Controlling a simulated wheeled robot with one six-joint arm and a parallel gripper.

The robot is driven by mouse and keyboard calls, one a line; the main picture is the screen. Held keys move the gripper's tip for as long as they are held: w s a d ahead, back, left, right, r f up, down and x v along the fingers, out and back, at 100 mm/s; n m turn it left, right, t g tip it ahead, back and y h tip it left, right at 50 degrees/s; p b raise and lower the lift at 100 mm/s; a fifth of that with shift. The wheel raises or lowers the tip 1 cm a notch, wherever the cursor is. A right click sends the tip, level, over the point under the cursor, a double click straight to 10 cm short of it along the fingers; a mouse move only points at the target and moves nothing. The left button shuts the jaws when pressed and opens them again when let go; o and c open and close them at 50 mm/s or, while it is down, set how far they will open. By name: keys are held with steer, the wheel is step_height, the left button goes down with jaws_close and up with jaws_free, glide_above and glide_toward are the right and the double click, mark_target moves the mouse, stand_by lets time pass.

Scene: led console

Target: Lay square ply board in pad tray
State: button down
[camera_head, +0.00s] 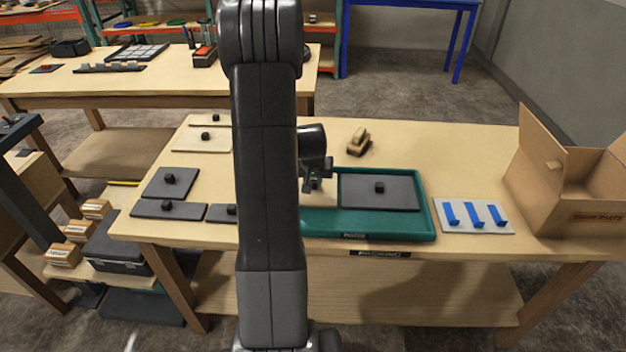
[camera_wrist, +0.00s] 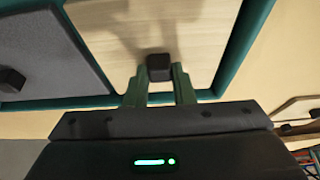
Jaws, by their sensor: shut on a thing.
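The square ply board (camera_wrist: 205,50) is pale wood with a black knob (camera_wrist: 158,67). My gripper (camera_wrist: 159,78) is shut on that knob. In the wrist view the board lies within the teal rim of the pad tray (camera_wrist: 245,40); I cannot tell whether it rests on the floor of the tray. In the head view my gripper (camera_head: 316,182) is over the left part of the pad tray (camera_head: 375,236), and my arm hides most of the board. A dark grey board (camera_head: 380,194) with a black knob fills the right part of the tray.
Several dark boards (camera_head: 171,184) and pale ply boards (camera_head: 200,142) with knobs lie on the left of the table. A wooden block (camera_head: 358,140) is behind the tray. A plate with blue strips (camera_head: 474,216) and an open cardboard box (camera_head: 570,185) stand right.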

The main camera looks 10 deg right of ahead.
steer(key=c, duration=1.2)
jaws_free()
steer(key=shift+f, duration=0.1)
steer(key=shift+c, duration=0.2)
steer(key=shift+r, duration=0.55)
steer(key=v, duration=1.1)
steer(key=shift+s, duration=0.25)
steer(key=shift+a, duration=0.1)
